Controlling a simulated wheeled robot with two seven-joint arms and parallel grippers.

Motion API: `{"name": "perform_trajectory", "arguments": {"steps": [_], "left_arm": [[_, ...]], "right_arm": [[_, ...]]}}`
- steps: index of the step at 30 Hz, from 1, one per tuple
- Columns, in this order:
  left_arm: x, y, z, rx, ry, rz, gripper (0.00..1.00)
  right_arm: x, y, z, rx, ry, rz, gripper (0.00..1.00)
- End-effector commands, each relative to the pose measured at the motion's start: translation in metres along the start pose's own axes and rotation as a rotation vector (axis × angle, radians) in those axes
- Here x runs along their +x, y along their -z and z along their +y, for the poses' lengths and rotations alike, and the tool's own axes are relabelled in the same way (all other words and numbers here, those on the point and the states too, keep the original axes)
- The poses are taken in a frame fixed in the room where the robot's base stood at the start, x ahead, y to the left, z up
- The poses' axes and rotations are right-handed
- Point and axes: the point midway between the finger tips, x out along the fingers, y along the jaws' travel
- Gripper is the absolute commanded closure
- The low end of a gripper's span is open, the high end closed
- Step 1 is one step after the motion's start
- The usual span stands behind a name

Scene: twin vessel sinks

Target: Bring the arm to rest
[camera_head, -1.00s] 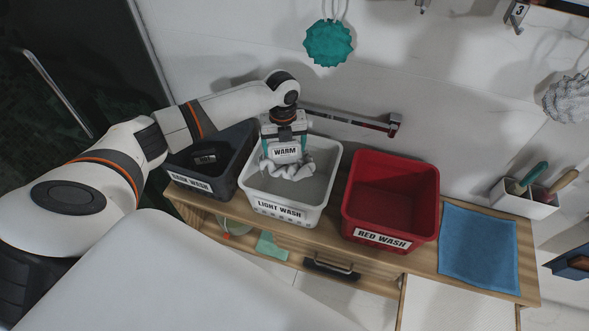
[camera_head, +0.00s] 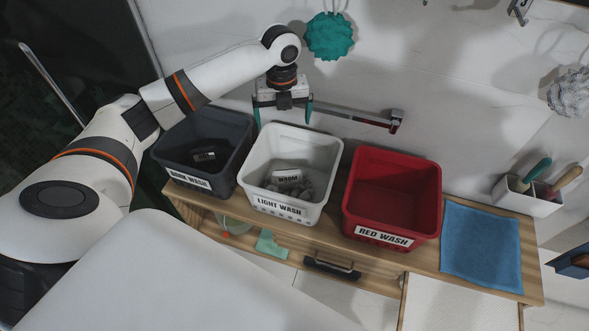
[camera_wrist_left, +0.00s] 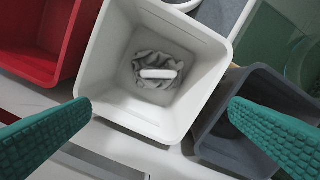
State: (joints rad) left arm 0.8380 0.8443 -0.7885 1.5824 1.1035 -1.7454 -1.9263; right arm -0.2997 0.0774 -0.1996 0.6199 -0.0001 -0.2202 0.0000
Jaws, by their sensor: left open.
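My left gripper (camera_head: 283,112) is open and empty above the back of the white LIGHT WASH bin (camera_head: 255,203). In the left wrist view its two green fingers (camera_wrist_left: 160,120) are wide apart, with the white bin (camera_wrist_left: 100,62) between and beyond them. Inside that bin lies a crumpled grey cloth (camera_wrist_left: 150,68) with a white WARM tag (camera_head: 287,177) on it. My left arm reaches in from the left, bent at the elbow. My right gripper is not in view.
The dark wash bin (camera_head: 232,127) stands left, holding a black tagged item (camera_head: 205,155). The red RED WASH bin (camera_head: 391,159) stands right. A blue cloth (camera_head: 481,248) lies on the wooden bench (camera_head: 530,262). A rail (camera_head: 350,116) and teal scrubber (camera_head: 330,37) are on the wall behind.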

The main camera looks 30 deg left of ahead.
Motion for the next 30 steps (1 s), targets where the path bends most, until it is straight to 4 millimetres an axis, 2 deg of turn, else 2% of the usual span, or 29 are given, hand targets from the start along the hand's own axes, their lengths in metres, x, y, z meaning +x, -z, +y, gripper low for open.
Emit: {"name": "perform_trajectory", "arguments": {"steps": [3, 7, 22, 26, 29, 30], "left_arm": [[-0.018, 0.0, 0.0, 0.0, -0.002, 0.002, 0.0], [-0.029, 0.0, 0.0, -0.001, 0.0, 0.001, 0.0], [-0.032, 0.0, 0.0, 0.0, 0.001, -0.001, 0.0], [-0.018, -0.012, 0.006, -0.024, -0.003, -0.002, 0.0], [0.011, -0.042, 0.019, -0.103, -0.019, -0.002, 0.0], [0.026, -0.058, 0.026, -0.156, -0.033, -0.003, 0.0]], "right_arm": [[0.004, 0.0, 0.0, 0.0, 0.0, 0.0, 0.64], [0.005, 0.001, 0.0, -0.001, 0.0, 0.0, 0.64], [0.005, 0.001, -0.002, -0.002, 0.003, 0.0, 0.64], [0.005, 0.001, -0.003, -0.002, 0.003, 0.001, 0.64], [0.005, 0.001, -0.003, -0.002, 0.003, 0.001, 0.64], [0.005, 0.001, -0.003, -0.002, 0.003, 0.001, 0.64]]}}
